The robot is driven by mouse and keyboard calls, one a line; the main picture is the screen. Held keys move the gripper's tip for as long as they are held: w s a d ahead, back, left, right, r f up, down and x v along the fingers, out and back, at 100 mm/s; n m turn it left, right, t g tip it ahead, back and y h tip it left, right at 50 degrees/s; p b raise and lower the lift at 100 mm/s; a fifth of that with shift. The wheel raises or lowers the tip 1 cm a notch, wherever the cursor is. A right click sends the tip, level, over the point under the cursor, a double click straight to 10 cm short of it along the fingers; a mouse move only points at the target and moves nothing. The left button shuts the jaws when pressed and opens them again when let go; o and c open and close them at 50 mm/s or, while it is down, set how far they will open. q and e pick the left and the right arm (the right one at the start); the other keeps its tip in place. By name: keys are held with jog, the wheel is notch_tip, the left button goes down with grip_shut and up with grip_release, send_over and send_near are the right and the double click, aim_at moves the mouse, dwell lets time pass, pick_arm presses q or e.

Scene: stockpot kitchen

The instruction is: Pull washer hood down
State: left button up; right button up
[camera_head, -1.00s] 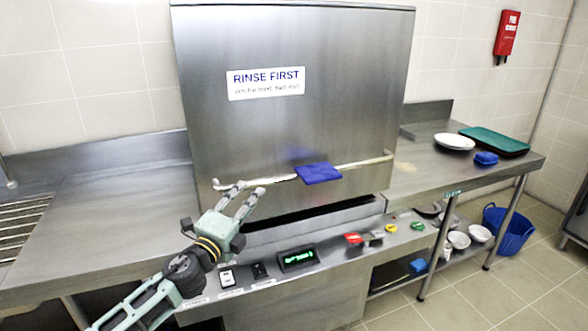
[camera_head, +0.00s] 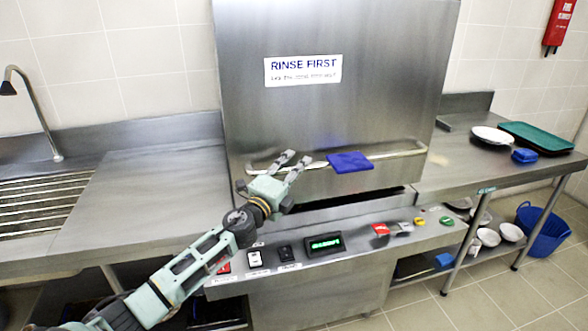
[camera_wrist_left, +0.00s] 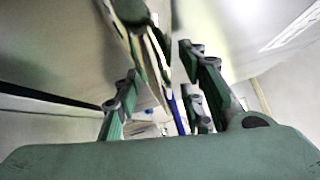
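The washer hood (camera_head: 300,120) is a big stainless steel box with a "RINSE FIRST" sign on its front. A dark gap shows under its lower edge, so it sits a little above the machine base. A pale horizontal bar handle (camera_head: 390,154) runs along its lower front, with a blue cloth (camera_head: 350,162) hanging over the middle. My left gripper (camera_head: 294,159) is open at the handle's left part, its fingertips overlapping the bar. In the left wrist view the spread fingers (camera_wrist_left: 158,62) have the bar passing between them, without a clear grip. My right gripper is not in view.
A control ledge with a green display (camera_head: 325,243) and switches lies below my left gripper. A ribbed drainboard (camera_head: 50,205) is at left. The right counter holds a white plate (camera_head: 491,135) and green tray (camera_head: 537,137). A blue bucket (camera_head: 543,230) stands on the floor.

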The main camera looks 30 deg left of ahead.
pick_arm(q)
grip_shut()
dwell(0.3)
jog(key=shift+f, duration=0.15)
